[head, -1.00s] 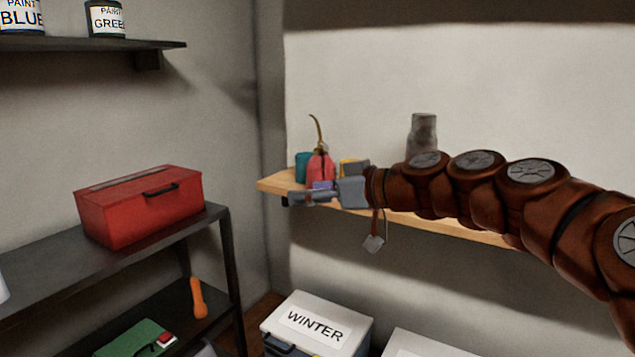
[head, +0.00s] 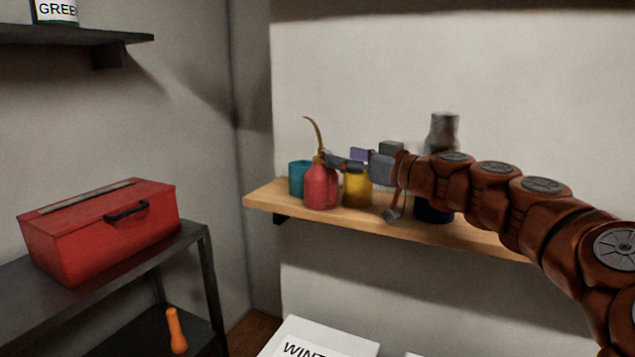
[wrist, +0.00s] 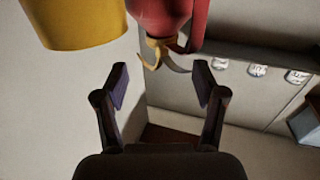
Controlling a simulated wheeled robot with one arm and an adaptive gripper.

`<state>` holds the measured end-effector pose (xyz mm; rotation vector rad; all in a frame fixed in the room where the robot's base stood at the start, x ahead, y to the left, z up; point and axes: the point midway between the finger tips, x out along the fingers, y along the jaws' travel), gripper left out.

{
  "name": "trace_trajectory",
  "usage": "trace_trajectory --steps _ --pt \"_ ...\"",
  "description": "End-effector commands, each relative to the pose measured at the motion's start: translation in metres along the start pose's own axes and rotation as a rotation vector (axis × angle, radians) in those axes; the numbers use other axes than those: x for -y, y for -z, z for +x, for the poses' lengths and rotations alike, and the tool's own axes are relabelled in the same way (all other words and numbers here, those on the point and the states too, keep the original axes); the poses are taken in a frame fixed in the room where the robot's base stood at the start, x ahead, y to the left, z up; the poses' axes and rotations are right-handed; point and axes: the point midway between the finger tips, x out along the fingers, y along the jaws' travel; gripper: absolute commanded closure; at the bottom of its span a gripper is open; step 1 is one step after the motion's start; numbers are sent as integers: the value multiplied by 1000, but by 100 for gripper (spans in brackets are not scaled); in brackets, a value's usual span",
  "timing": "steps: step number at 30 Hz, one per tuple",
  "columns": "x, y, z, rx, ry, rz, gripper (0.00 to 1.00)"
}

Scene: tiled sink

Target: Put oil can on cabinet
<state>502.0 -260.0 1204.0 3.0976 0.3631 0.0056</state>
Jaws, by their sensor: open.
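The oil can (head: 320,186) is red with a thin curved brass spout. It stands upright on the wooden wall shelf (head: 268,199), near its left end. My gripper (head: 348,158) is open and empty, just right of the can's neck and above the yellow container. In the wrist view, the can appears upside down (wrist: 168,18) at the top, with its spout pointing down ahead of the gap between my open fingers (wrist: 160,78). I cannot tell whether a finger touches it. No piece clearly recognisable as a cabinet shows, only a dark shelf unit (head: 207,270).
A teal container (head: 298,178) stands left of the can, and a yellow one (head: 357,188) stands close on its right. A dark bottle (head: 432,210) is partly behind my arm. A red toolbox (head: 100,230) sits on the dark unit, with some bare top around it.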

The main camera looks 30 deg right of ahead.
Motion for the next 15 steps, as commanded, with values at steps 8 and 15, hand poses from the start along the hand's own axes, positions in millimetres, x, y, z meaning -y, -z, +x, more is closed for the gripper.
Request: trace_trajectory --steps 8,15 --pt "4 1 32 2 11 0 30" --pt "3 -2 62 2 10 1 30"
